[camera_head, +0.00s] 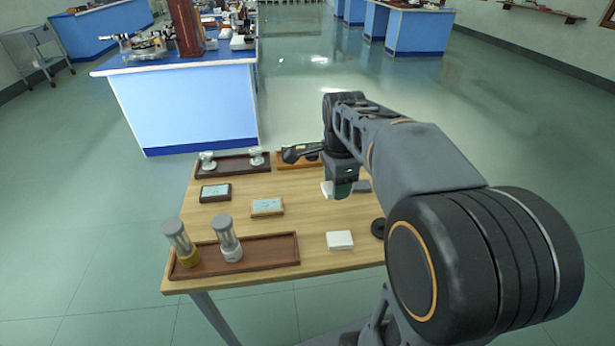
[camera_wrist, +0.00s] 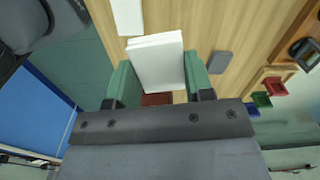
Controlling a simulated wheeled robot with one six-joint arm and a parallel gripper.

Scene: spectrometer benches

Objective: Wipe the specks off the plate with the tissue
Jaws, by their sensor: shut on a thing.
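My gripper (camera_head: 343,188) is over the right part of the wooden table, its green fingers shut on a white folded block that looks like the tissue (camera_wrist: 157,62). The tissue's white edge shows beside the fingers in the head view (camera_head: 327,188). A white slab (camera_head: 340,240) lies near the table's front edge, apart from the gripper; its white surface also shows at the top of the wrist view (camera_wrist: 127,15). A flat grey pad (camera_wrist: 219,62) lies right of the gripper. I cannot tell which of these is the plate, and no specks are discernible.
A brown tray (camera_head: 280,250) at the front left has two capped jars. Two small framed plaques (camera_head: 215,193) (camera_head: 267,207) lie behind it. A dark tray (camera_head: 235,166) stands at the back. Red and green bins (camera_wrist: 268,92) are at the right in the wrist view.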

